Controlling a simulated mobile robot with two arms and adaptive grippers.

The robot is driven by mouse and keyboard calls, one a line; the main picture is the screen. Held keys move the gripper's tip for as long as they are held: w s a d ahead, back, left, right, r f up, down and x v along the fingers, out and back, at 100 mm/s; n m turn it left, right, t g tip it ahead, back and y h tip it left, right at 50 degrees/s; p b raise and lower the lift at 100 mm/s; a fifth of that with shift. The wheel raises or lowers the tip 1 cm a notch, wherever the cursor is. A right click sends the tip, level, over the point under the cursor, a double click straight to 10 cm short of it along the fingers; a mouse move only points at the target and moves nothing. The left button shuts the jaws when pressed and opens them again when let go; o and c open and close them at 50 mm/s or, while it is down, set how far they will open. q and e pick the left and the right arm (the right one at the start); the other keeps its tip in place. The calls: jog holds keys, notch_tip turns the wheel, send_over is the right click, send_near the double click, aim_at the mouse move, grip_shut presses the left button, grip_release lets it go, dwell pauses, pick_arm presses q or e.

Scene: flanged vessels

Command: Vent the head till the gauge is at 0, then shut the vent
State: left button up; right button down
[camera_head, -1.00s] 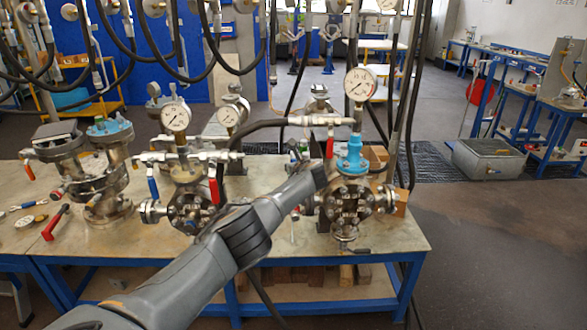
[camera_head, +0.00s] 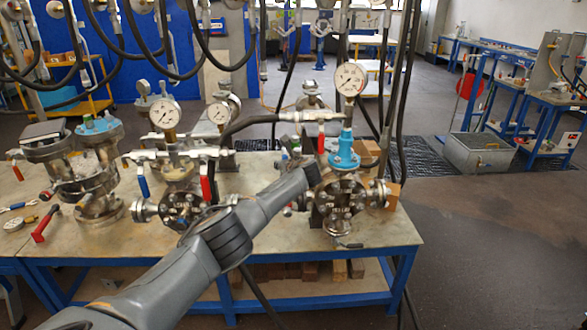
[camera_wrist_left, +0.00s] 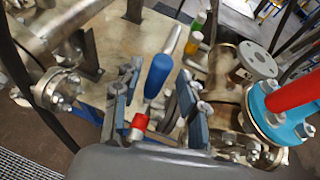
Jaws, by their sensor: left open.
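The right flanged vessel (camera_head: 341,197) stands on the bench with a blue fitting (camera_head: 344,150) and a round gauge (camera_head: 350,79) on top; I cannot read the needle surely. A red lever (camera_head: 321,138) hangs from the hose line beside it. My left arm reaches to the vessel's left side; its gripper is mostly hidden in the head view. In the left wrist view my left gripper (camera_wrist_left: 158,80) is open, its fingers on either side of a blue handle (camera_wrist_left: 157,74) with a metal shaft and a red part (camera_wrist_left: 138,127) below. Contact cannot be told. My right gripper is out of view.
Another vessel (camera_head: 182,205) with gauges, a blue lever (camera_head: 143,187) and a red lever (camera_head: 205,188) stands to the left. Hoses (camera_head: 400,110) hang around the right vessel. A red-handled tool (camera_head: 45,223) lies on the bench's left. The floor right of the bench is open.

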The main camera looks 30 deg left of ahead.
pick_arm(q)
jog(key=v, duration=1.1)
dwell(0.5)
jog(key=s+d+f+n+g+h, duration=0.1)
jog(key=s+d+f+n+h, duration=0.15)
jog(key=f, duration=1.05)
jog(key=s+d+f+n+g+h, duration=0.1)
jog(key=s+f+n, duration=0.25)
jog(key=f, duration=1.05)
jog(key=s+d+f+n+g+h+b, duration=0.1)
jog(key=s+f+n, duration=0.2)
jog(key=s+f, duration=0.55)
jog(key=s+d+f+n+g+h+b, duration=0.15)
jog(key=s+f, duration=0.45)
jog(key=f, duration=0.6)
jog(key=s+d+f+n+g+h, duration=0.15)
jog(key=s+f+n, duration=0.25)
jog(key=s+f, duration=0.5)
jog(key=s+d+f+n+g+h, duration=0.1)
jog(key=s+d+f+n, duration=0.3)
jog(key=s, duration=0.9)
jog(key=s+f+n+g, duration=0.1)
jog(key=s+f+n, duration=0.2)
jog(key=s, duration=0.9)
jog(key=s+d+f+n+g, duration=0.1)
jog(key=s+f+n, duration=0.2)
jog(key=s, duration=0.9)
jog(key=shift+d+f+n+h, duration=0.25)
jog(key=shift+f+n+h, duration=0.1)
jog(key=shift+f, duration=0.4)
